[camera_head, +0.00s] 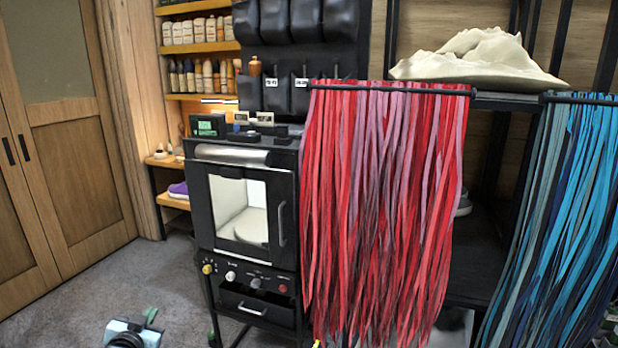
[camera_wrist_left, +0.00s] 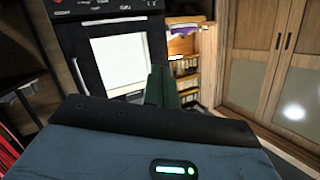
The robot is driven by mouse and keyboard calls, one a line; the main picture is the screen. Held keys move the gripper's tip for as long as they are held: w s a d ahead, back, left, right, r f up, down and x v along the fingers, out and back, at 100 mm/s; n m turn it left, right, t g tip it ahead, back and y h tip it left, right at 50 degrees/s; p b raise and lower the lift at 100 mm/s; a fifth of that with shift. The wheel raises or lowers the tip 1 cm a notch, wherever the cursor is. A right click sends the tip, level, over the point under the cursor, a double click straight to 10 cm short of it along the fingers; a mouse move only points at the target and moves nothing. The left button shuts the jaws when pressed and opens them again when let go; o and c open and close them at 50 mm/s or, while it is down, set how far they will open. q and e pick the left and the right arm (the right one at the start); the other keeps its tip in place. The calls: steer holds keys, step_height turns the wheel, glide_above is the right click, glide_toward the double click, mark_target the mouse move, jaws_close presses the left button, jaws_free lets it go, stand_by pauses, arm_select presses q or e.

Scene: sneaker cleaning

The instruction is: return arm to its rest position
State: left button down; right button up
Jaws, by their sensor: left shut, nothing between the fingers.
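My left gripper (camera_head: 151,314) shows at the bottom left of the head view, low over the grey carpet, with its blue-grey body and dark green fingers. In the left wrist view its green fingers (camera_wrist_left: 163,84) stand together, shut and empty, in front of the black cabinet machine. The gripper is apart from the furniture in the head view. Most of the left arm is out of frame. My right gripper is in neither view.
A black machine (camera_head: 209,215) with a window and knobs stands at centre. Red strips (camera_head: 385,210) and blue strips (camera_head: 560,220) hang at right. Wooden doors (camera_head: 80,150) close the left side. Shelves (camera_head: 195,47) hold bottles. Grey carpet (camera_head: 60,300) is clear at lower left.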

arm_select(q)
steer(key=s+d+f+g+h, duration=0.1)
steer(key=s+d+f+g, duration=0.1)
steer(key=s+d+f, duration=0.5)
steer(key=s+d+f+g+h, duration=0.1)
steer(key=s+d+f, duration=0.3)
steer(key=s+f, duration=0.75)
steer(key=s+d+f+g, duration=0.1)
steer(key=s+d, duration=0.2)
steer(key=s, duration=1)
steer(key=s+d+f+g+h, duration=0.1)
steer(key=s+d, duration=0.3)
steer(key=s, duration=1)
steer(key=shift+d+n+g+h, duration=0.3)
steer(key=shift+n+g, duration=0.1)
steer(key=shift+g, duration=0.3)
